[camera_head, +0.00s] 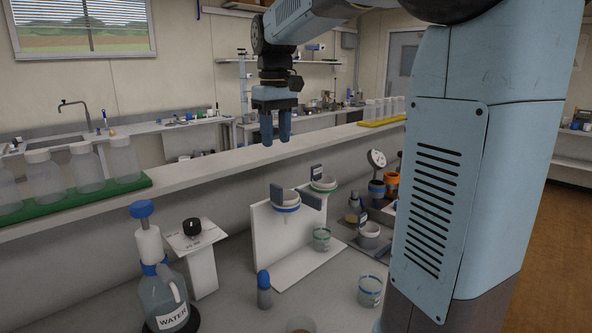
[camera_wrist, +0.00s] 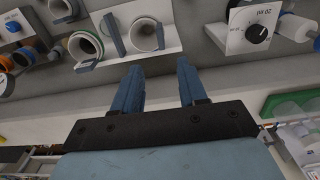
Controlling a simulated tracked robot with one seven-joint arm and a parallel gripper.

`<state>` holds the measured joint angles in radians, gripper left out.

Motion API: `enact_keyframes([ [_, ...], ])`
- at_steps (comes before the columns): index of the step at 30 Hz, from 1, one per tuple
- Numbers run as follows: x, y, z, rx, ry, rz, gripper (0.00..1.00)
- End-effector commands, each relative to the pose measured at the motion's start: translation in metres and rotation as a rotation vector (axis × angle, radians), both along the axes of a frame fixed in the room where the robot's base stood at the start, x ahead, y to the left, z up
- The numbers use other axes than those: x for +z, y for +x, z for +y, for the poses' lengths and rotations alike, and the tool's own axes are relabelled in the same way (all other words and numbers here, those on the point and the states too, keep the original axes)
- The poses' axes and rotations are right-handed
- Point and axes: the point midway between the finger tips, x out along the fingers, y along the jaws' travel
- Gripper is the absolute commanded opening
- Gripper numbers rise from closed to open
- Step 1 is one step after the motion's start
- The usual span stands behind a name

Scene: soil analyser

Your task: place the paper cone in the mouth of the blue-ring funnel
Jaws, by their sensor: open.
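The blue-ring funnel (camera_head: 286,207) sits upright in a white stand, with a grey-blue plate on either side of its mouth. It also shows in the wrist view (camera_wrist: 146,36). I cannot make out the paper cone for certain, nor whether a pale lining lies in either funnel. My gripper (camera_head: 276,141) is open and empty, fingers pointing down, well above the bench and apart from the funnels. In the wrist view its two fingers (camera_wrist: 158,75) stand apart with nothing between them.
A green-ring funnel (camera_head: 323,186) stands just behind the blue-ring one. A glass beaker (camera_head: 321,239) is by the stand. A water bottle (camera_head: 166,298), a dial box (camera_head: 195,243) and a blue-capped vial (camera_head: 264,290) stand nearer. A raised shelf (camera_head: 220,171) runs behind.

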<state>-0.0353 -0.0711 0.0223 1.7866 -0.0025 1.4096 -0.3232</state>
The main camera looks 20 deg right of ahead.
Motion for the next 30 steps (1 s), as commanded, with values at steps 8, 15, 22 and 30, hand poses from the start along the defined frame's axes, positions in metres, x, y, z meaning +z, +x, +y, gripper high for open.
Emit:
enact_keyframes([
  [8,-0.006,-0.062,-0.01,-0.093,0.01,-0.119,0.42],
  [15,-0.025,-0.119,-0.017,-0.184,0.029,-0.233,0.42],
  [22,-0.053,-0.17,-0.023,-0.268,0.056,-0.341,0.42],
  [30,-0.086,-0.212,-0.027,-0.349,0.089,-0.443,0.42],
])
